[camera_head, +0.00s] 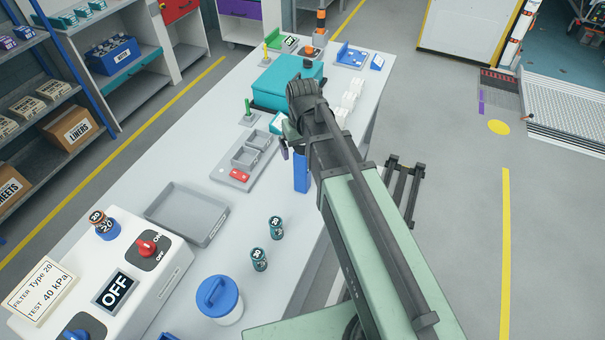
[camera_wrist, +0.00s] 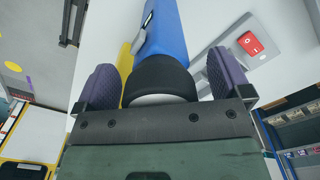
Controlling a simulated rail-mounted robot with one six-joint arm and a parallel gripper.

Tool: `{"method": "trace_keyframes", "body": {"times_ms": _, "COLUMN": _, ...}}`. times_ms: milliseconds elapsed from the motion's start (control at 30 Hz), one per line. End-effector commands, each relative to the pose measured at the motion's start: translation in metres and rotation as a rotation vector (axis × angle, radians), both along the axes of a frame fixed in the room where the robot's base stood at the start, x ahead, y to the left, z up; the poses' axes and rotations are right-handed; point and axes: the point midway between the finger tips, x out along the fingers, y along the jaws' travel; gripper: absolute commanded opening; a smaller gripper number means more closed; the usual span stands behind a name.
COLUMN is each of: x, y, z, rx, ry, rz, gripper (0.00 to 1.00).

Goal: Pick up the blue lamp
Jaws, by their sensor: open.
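The blue lamp (camera_wrist: 167,30) is in the wrist view, a blue cylinder with a black collar and a pale end nearest my palm. My gripper (camera_wrist: 165,80) is open, with one purple finger pad on each side of the collar. A gap shows on each side between pad and lamp. In the head view the lamp (camera_head: 301,172) shows as a blue upright shape at the table's right side, partly hidden by my arm. My gripper (camera_head: 291,148) is mostly hidden there by my wrist; one purple finger shows left of the lamp.
A grey holder with a red switch (camera_head: 239,175) stands left of the lamp. Two small teal cans (camera_head: 276,228), a white-and-blue tub (camera_head: 219,300) and a grey tray (camera_head: 188,213) lie nearer. A teal case (camera_head: 285,82) is behind. A yellow part (camera_wrist: 126,60) shows beside the lamp.

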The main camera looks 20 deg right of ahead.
Motion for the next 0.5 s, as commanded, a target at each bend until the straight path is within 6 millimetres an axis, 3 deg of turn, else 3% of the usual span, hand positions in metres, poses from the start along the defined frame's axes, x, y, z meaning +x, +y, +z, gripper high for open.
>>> {"method": "trace_keyframes", "body": {"times_ms": 200, "x": 0.0, "y": 0.0002, "z": -0.0008, "rx": 0.0, "ry": 0.0, "rz": 0.0, "gripper": 0.94}}
{"method": "trace_keyframes", "body": {"times_ms": 500, "x": 0.0, "y": 0.0002, "z": -0.0007, "rx": 0.0, "ry": 0.0, "rz": 0.0, "gripper": 0.48}}
